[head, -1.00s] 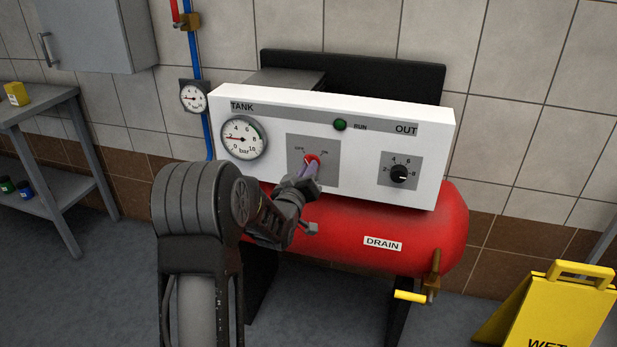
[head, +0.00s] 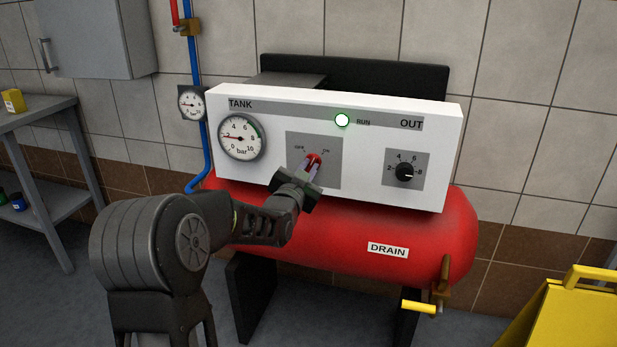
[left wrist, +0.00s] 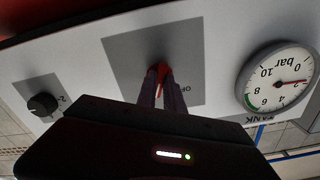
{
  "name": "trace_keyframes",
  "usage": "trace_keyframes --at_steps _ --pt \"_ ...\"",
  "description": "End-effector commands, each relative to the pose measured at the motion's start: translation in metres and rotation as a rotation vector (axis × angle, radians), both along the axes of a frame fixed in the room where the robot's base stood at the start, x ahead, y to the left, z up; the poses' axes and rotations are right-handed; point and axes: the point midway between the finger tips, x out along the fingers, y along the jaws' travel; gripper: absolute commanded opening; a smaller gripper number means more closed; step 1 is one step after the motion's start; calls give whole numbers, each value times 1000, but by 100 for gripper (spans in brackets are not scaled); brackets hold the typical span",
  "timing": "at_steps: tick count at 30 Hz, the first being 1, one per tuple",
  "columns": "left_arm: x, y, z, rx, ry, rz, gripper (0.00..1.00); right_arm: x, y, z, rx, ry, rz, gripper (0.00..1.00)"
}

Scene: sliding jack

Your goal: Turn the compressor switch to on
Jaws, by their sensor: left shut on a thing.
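The red compressor switch (head: 314,159) sits on a grey plate (head: 327,177) between the OFF and ON marks on the white panel. In the head view it leans toward the ON mark. My left gripper (head: 308,168) is shut on it; its fingers hide part of the switch. In the left wrist view the switch (left wrist: 160,72) shows red between the two fingertips (left wrist: 162,88). My right gripper is not in view.
The TANK gauge (head: 241,137) and the OUT knob (head: 404,172) flank the switch plate. The red tank (head: 340,235) lies below, with a yellow drain handle (head: 419,307). A yellow sign (head: 560,315) stands at right, a grey table (head: 50,115) at left.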

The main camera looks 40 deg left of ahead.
Motion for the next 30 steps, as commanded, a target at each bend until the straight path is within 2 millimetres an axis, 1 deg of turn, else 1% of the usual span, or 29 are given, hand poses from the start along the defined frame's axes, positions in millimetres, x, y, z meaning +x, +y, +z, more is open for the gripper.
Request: trace_keyframes --at_steps 1,3,9,13,21,30 --pt "0 0 -2 37 12 0 0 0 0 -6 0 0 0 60" --pt "0 0 -2 96 32 0 0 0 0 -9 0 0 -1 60" --pt "0 0 -1 235 81 0 0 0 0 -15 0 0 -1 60" --pt "0 0 -1 298 104 0 0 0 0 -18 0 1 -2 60" --pt "0 0 0 357 126 -1 0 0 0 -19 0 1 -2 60" --pt "0 0 0 362 128 -1 0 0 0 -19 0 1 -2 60"
